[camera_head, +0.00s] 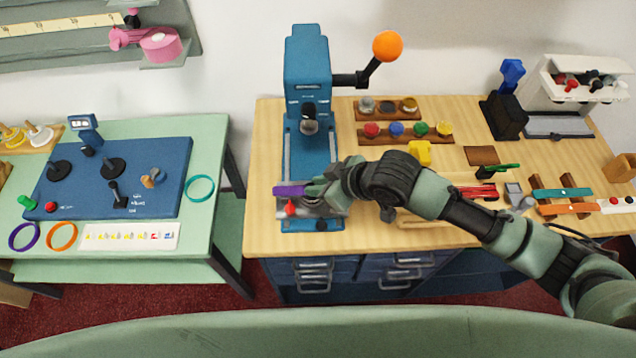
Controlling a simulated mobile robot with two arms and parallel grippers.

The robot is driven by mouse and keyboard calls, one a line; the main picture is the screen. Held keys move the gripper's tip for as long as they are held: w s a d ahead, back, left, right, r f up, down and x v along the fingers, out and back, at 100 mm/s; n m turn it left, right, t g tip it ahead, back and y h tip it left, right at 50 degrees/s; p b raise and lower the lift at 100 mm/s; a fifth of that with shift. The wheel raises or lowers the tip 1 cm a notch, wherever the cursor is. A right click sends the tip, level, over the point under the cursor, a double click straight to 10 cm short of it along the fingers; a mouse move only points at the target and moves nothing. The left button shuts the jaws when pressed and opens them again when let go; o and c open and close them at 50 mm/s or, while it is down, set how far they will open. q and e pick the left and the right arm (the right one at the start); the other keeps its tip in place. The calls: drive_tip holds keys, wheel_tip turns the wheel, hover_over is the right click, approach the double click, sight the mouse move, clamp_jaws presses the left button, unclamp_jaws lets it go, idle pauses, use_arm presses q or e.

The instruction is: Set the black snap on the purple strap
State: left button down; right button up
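The purple strap (288,190) lies level at the lower part of the blue press (307,65), below its ram. My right gripper (318,188) is at the strap's right end and appears shut on it; the fingertips are small and partly merge with the strap. No snap can be made out on the strap. A dark round piece (387,107) sits in the middle of the rear wooden rack; I cannot tell whether it is the black snap. My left gripper is not in view.
The press lever ends in an orange ball (388,46). The front rack holds red, blue, green and yellow pieces (420,129). Teal and orange straps (567,209) lie at the right. A green table (205,150) stands left, across a gap.

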drive_tip(key=o, duration=0.5)
drive_tip(key=b+v, duration=0.1)
drive_tip(key=v, duration=0.7)
drive_tip(key=shift+f, duration=0.15)
